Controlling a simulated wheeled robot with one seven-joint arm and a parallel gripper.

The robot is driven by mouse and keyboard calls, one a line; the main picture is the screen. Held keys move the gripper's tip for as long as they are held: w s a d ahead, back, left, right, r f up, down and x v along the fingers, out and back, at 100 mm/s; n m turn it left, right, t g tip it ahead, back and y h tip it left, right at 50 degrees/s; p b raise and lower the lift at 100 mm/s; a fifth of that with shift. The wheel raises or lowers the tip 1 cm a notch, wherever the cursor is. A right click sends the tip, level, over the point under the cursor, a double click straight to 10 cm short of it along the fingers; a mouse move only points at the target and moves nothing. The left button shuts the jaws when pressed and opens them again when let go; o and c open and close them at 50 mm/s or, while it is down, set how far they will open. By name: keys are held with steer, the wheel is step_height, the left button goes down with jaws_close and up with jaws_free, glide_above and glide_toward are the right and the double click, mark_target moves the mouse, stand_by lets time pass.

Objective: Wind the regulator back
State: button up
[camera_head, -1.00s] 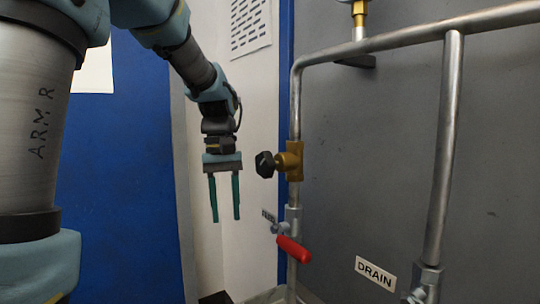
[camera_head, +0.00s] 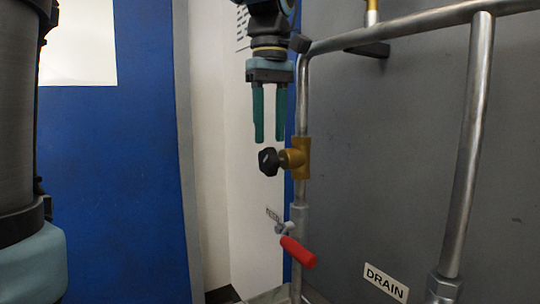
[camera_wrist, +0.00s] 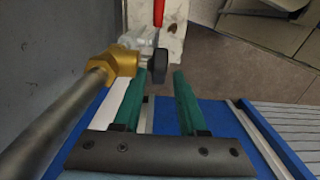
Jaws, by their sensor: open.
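The regulator is a brass body (camera_head: 301,158) on the vertical steel pipe, with a black knob (camera_head: 268,161) pointing left. My gripper (camera_head: 270,141) hangs fingers down just above the knob, with its two green fingers apart and nothing between them. My gripper (camera_wrist: 162,76) is open there too. Whether a fingertip touches the knob cannot be told.
A red-handled valve (camera_head: 297,252) sits on the same pipe below the regulator. A thicker pipe (camera_head: 465,150) and a DRAIN label (camera_head: 386,283) are to the right. A grey panel (camera_head: 400,130) stands behind the pipes. The space left of the knob is clear.

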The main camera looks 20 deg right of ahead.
mark_target(270, 148)
steer(key=shift+f, duration=2.65)
jaws_close()
